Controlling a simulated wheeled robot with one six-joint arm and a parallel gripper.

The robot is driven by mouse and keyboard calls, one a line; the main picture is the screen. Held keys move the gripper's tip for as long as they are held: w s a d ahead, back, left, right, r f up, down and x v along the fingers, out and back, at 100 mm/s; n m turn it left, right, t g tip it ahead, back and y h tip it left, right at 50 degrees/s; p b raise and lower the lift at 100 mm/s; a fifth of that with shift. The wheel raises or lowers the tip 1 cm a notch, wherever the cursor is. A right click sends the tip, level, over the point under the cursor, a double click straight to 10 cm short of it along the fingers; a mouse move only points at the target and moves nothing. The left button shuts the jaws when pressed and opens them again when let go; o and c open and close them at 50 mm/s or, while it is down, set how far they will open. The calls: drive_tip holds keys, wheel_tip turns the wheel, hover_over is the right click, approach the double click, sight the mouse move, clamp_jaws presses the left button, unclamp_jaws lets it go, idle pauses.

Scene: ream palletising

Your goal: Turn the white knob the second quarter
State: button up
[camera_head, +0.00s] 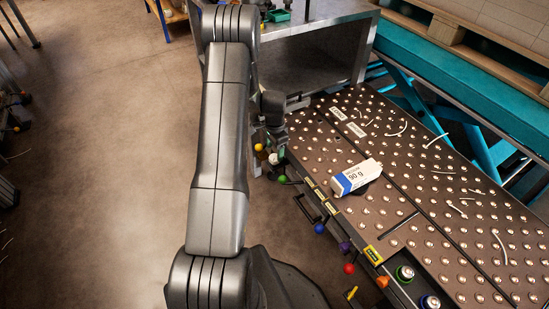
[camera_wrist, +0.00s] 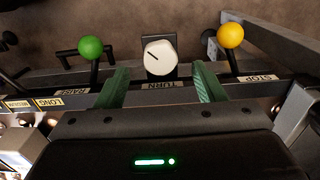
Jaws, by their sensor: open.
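The white knob (camera_wrist: 160,57) shows in the wrist view just beyond my fingertips, above a label reading TURN. A dark line on its face runs slantwise, from upper left towards the middle. My gripper (camera_wrist: 160,85) is open, with one green finger to each side and below the knob in the picture. The fingers appear apart from it. In the head view the knob (camera_head: 273,158) is small, close to the end of my arm, and my gripper is mostly hidden there.
A green ball lever (camera_wrist: 91,48) by RAISE and a yellow ball lever (camera_wrist: 231,36) by STOP flank the knob. The ball table (camera_head: 430,200) carries a white and blue ream (camera_head: 357,177) and loose strips. A grey bench (camera_head: 325,50) stands behind my arm.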

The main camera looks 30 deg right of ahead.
sight(275, 157)
drive_tip(key=shift+f+b, duration=0.35)
drive_tip(key=shift+f, duration=1.5)
drive_tip(key=c, duration=1)
drive_tip(key=shift+n, duration=0.3)
drive_tip(key=shift+o, duration=0.2)
drive_tip(key=shift+n, duration=2.6)
